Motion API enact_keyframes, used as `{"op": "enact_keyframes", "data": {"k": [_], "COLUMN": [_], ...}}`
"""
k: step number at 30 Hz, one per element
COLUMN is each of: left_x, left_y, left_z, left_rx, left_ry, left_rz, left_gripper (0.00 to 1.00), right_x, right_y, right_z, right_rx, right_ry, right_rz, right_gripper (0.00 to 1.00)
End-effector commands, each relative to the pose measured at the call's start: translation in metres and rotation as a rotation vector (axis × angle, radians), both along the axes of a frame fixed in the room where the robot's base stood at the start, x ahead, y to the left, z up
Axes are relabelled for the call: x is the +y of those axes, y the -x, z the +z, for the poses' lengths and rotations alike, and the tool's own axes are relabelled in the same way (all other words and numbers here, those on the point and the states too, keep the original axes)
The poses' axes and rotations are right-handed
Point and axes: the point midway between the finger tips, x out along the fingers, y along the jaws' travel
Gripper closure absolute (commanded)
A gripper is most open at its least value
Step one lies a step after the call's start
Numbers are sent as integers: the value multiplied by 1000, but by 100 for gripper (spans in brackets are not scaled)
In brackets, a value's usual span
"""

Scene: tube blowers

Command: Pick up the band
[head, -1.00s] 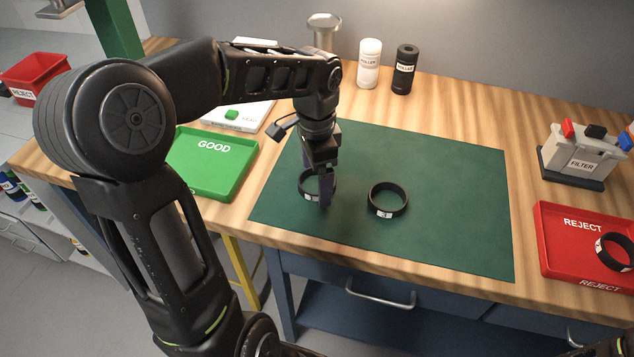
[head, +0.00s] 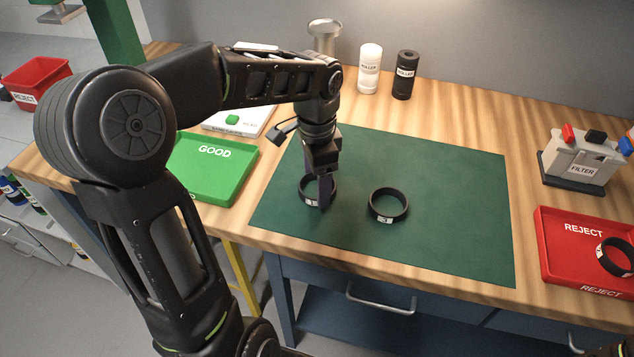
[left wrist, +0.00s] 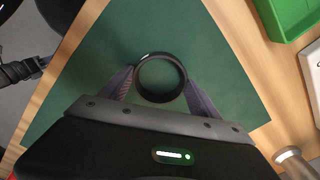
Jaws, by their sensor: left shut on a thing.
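Two black bands with small white labels are on the green mat (head: 450,225). The left band (head: 302,190) is between the fingers of my left gripper (head: 321,196). In the left wrist view, my left gripper (left wrist: 160,85) is shut on that band (left wrist: 150,98), with one finger at each outer side. The band looks flat at mat level; I cannot tell whether it is lifted. The other band (head: 375,213) lies flat on the mat just to the right, apart from the gripper.
A green GOOD tray (head: 205,190) is left of the mat. A red REJECT tray (head: 560,262) holding a black band (head: 607,262) is at right. White (head: 369,72) and black (head: 405,76) cylinders stand behind, and a FILTER box (head: 585,158) is at back right.

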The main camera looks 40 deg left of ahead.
Motion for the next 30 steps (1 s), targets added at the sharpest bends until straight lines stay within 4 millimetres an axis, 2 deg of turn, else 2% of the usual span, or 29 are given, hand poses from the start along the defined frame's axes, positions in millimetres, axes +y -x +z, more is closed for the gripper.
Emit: {"op": "enact_keyframes", "data": {"k": [5,12,16,21,30], "left_x": [0,0,0,0,0], "left_y": [-1,-2,-1,0,0], "left_z": [21,68,88,98,98], "left_rx": [-6,-6,-4,-1,-1], "left_ry": [-1,0,-1,0,0], "left_rz": [0,0,-1,-1,0], "left_gripper": [67,67,67,67,67], "right_x": [0,0,0,0,0], "right_y": [0,0,0,0,0], "right_z": [0,0,0,0,0], "right_rx": [0,0,0,0,0], "right_ry": [0,0,0,0,0], "right_rz": [0,0,0,0,0], "right_gripper": [64,64,64,64,64]}}
